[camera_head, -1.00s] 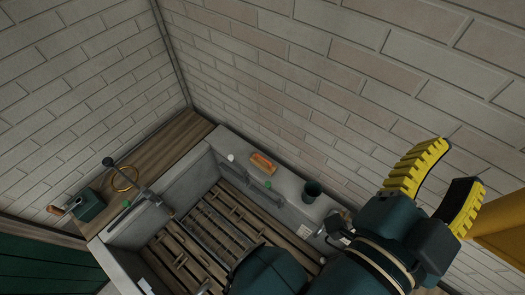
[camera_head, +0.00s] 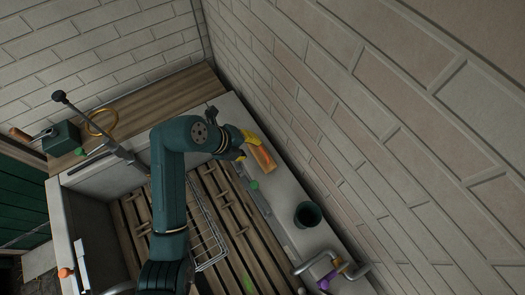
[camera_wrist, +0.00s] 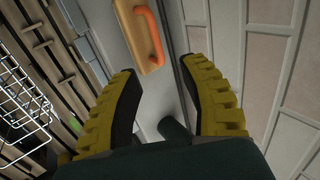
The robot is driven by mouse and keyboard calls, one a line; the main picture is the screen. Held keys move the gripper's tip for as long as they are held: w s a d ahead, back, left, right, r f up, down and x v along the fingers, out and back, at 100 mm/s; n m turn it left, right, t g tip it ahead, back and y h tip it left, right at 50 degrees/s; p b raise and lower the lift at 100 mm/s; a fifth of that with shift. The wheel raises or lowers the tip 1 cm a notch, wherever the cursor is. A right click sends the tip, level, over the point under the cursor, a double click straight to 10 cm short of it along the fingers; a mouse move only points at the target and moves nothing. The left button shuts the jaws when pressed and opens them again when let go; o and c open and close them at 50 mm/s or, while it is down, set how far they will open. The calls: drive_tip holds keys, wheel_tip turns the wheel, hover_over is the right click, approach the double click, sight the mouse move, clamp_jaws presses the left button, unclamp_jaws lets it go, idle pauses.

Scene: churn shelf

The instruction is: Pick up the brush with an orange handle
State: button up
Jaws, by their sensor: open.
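The brush (camera_head: 263,157) has a pale wooden block and an orange handle, and lies on the grey ledge along the brick wall. In the wrist view the brush (camera_wrist: 139,38) is at the top centre, beyond the fingertips, with its orange handle arching over the block. My gripper (camera_head: 243,145) has yellow ridged fingers and is just beside the brush in the head view. In the wrist view my gripper (camera_wrist: 163,75) is open, with nothing between its fingers. The head view does not show clearly whether a finger touches the brush.
A dark green cup (camera_head: 307,214) stands farther along the grey ledge (camera_head: 283,205). A wire rack (camera_head: 208,232) lies over the wooden slats. A green knob (camera_head: 254,184) is close to the brush. Bent pipes (camera_head: 330,268) are at the lower right. The brick wall rises close behind the brush.

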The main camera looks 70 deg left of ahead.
sight(262, 151)
drive_tip(key=x, duration=0.9)
drive_tip(key=shift+f, duration=0.45)
clamp_jaws()
